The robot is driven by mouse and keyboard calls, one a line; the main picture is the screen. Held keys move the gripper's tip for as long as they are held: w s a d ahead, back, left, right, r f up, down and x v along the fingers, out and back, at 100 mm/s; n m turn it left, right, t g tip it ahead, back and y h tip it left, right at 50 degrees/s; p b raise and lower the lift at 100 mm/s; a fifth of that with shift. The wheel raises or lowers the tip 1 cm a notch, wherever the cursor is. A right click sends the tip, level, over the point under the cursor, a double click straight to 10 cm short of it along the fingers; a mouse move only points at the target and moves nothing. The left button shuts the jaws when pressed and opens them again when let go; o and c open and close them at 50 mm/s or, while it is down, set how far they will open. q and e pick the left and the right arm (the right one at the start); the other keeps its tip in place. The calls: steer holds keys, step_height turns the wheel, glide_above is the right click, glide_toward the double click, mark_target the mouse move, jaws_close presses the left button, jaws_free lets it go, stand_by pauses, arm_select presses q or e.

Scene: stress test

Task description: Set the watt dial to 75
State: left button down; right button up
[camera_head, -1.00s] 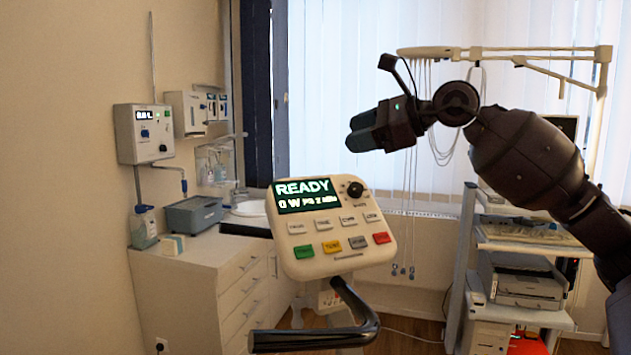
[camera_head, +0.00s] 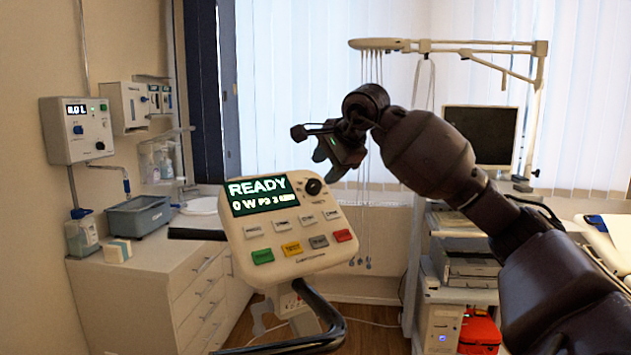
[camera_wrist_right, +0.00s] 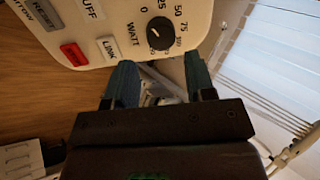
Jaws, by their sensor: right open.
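The watt dial (camera_head: 314,187) is a small black knob at the top right of a cream control panel (camera_head: 290,262). The panel's screen (camera_head: 259,194) reads READY and 0 W. In the right wrist view the dial (camera_wrist_right: 160,36) sits inside a printed scale with 0, 25, 50, 75 and 100, beside the word WATT. My right gripper (camera_head: 326,160) is above and slightly right of the dial in the head view, apart from it. Its two fingers (camera_wrist_right: 160,84) are open and empty, pointing toward the panel edge below the dial. My left gripper is not in view.
Several coloured and white buttons (camera_head: 291,249) fill the panel below the dial. A dark curved handle (camera_head: 325,318) is under it. A white cabinet (camera_head: 150,290) with a grey box (camera_head: 139,215) stands left. A trolley with a printer (camera_head: 470,268) stands right.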

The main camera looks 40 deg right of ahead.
mark_target(315, 184)
steer(key=p+x, duration=0.1)
steer(key=x, duration=0.4)
steer(key=shift+w, duration=0.1)
steer(key=shift+w+f, duration=0.35)
steer(key=shift+f, duration=0.15)
steer(key=shift+c, duration=0.3)
steer(key=c, duration=0.6)
